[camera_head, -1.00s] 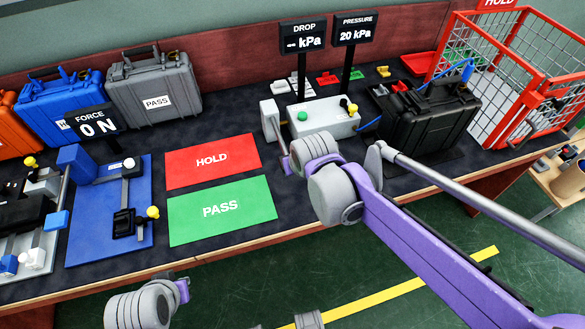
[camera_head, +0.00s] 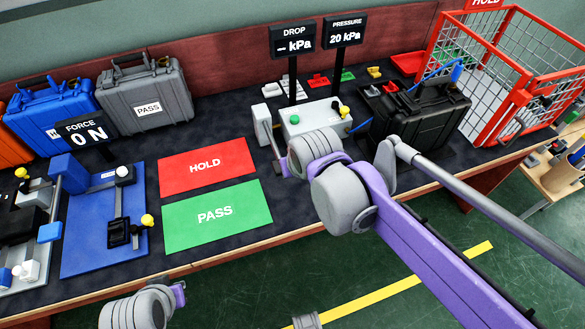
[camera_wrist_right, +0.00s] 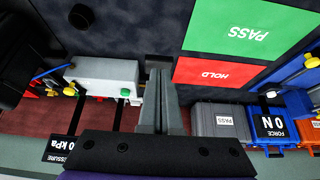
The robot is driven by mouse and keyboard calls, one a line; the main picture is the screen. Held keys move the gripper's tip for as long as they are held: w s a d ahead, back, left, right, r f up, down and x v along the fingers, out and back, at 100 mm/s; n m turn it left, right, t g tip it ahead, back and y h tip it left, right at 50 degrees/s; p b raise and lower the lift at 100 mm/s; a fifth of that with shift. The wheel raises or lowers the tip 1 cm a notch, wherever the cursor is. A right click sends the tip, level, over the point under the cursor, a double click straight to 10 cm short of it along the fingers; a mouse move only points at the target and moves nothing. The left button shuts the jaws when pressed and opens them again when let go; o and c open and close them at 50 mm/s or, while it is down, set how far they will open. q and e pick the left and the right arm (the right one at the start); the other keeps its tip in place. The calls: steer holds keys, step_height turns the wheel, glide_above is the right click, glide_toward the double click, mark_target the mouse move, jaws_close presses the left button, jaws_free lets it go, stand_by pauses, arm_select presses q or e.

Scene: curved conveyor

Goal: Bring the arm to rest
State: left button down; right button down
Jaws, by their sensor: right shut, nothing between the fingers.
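My right arm (camera_head: 400,225), purple with grey joints, reaches in from the right over the table's front edge in the head view. Its wrist hangs above the table in front of the grey box with the green button (camera_head: 310,120). The right gripper is mostly hidden behind the wrist there. In the right wrist view my right gripper (camera_wrist_right: 160,85) is shut and empty, its grey fingers together, with the button box (camera_wrist_right: 105,80) beside them. A grey joint of my left arm (camera_head: 140,308) shows at the bottom left; the left gripper is out of view.
A red HOLD mat (camera_head: 207,168) and green PASS mat (camera_head: 217,217) lie left of the right wrist. A black case (camera_head: 420,115) and a red wire crate (camera_head: 505,80) stand right. DROP (camera_head: 292,40) and PRESSURE (camera_head: 345,32) displays rise behind. Green floor lies in front.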

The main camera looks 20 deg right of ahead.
steer(key=s+d+f+p, duration=0.1)
steer(key=s+d+p, duration=0.1)
steer(key=s, duration=0.5)
steer(key=s+d+f+p, duration=0.1)
steer(key=s+d+p, duration=0.1)
steer(key=s, duration=0.6)
steer(key=shift+f+g+p, duration=0.15)
steer(key=shift+g+p, duration=0.15)
steer(key=shift+p, duration=0.45)
